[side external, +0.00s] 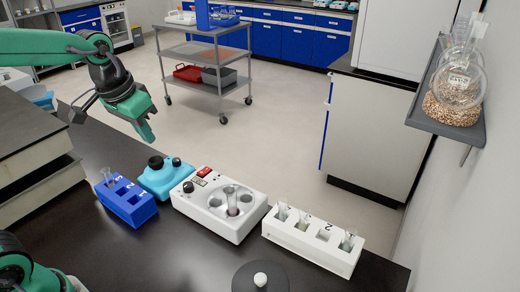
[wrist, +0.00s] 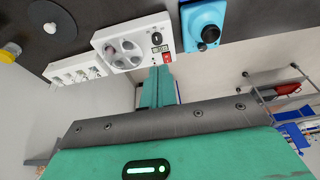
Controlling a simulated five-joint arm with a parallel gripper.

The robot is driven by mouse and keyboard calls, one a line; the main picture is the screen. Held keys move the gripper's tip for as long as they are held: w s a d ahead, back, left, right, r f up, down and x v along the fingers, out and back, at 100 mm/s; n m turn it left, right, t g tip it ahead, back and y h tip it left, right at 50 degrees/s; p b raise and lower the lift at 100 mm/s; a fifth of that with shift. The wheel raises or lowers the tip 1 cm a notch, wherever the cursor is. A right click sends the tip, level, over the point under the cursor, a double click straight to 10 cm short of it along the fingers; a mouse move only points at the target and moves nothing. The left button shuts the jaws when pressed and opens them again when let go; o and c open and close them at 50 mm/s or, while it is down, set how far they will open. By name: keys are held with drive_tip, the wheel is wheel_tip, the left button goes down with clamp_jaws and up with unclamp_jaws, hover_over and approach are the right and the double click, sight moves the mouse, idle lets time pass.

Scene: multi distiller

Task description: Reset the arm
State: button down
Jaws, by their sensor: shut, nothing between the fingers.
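My green gripper (side external: 142,117) is shut and empty. It hangs in the air above and behind the dark bench's far edge, clear of everything on the bench. Its shut fingers also show in the wrist view (wrist: 157,86). My arm reaches in from the left in the side view.
On the bench stand a blue tube rack (side external: 130,208), a light-blue device (side external: 165,180), a white device with a round well (side external: 225,222) holding a tube, a white tube rack (side external: 318,252) and a dark knobbed disc (side external: 248,280). A metal cart (side external: 208,52) stands beyond on open floor.

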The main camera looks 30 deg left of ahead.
drive_tip(key=s+f+t, duration=0.1)
drive_tip(key=s+t, duration=0.1)
drive_tip(key=s, duration=0.9)
drive_tip(key=shift+f, duration=0.15)
